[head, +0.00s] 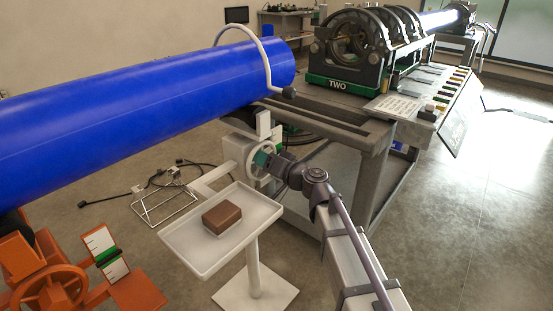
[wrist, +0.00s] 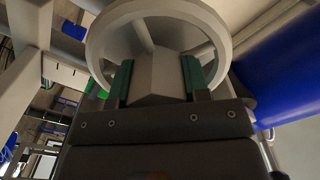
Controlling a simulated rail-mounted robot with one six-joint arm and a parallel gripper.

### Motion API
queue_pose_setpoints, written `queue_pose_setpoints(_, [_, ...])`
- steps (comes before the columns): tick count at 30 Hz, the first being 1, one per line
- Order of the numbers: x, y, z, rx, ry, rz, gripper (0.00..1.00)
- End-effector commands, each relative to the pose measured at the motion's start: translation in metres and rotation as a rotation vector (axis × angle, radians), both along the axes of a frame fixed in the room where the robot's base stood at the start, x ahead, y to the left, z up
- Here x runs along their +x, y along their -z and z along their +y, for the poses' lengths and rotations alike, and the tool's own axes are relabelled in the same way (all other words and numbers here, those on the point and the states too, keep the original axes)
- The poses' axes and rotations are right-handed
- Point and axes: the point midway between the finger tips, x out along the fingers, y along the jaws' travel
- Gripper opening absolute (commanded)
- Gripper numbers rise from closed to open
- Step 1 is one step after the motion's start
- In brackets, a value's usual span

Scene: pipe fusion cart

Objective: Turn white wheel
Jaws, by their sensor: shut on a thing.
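The white wheel (head: 257,160) sits on the pale upright unit below the end of the blue pipe. In the wrist view the wheel's rim (wrist: 101,22) arches across the top, with a spoke running inside it. My gripper (head: 264,161) is at the wheel. In the wrist view my gripper (wrist: 156,80) has its two green finger pads on either side of a pale block-like part of the wheel, shut on it. The wheel's far side and its mounting are hidden.
A large blue pipe (head: 150,95) passes above on the left. A white tray (head: 185,245) with a brown box (head: 222,217) stands in front. The grey cart (head: 345,125) is close at right. An orange stand (head: 45,275) with a handwheel is at lower left.

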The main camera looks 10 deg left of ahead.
Motion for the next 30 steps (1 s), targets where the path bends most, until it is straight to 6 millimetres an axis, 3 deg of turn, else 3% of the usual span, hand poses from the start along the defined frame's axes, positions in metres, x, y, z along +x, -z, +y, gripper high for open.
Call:
queue_pose_setpoints(2, [0.000,0.000,-0.001,-0.001,0.002,-0.001,0.00])
queue_pose_setpoints(3, [0.000,0.000,-0.001,0.000,0.003,-0.001,0.44])
queue_pose_setpoints(6, [0.000,0.000,-0.001,-0.001,0.003,-0.002,0.53])
queue_pose_setpoints(16, [-0.006,0.000,-0.011,-0.001,0.004,-0.002,0.53])
queue_pose_setpoints(24, [-0.041,0.000,-0.067,-0.001,0.006,-0.002,0.53])
queue_pose_setpoints(30, [-0.054,0.000,-0.093,-0.001,0.004,-0.002,0.53])
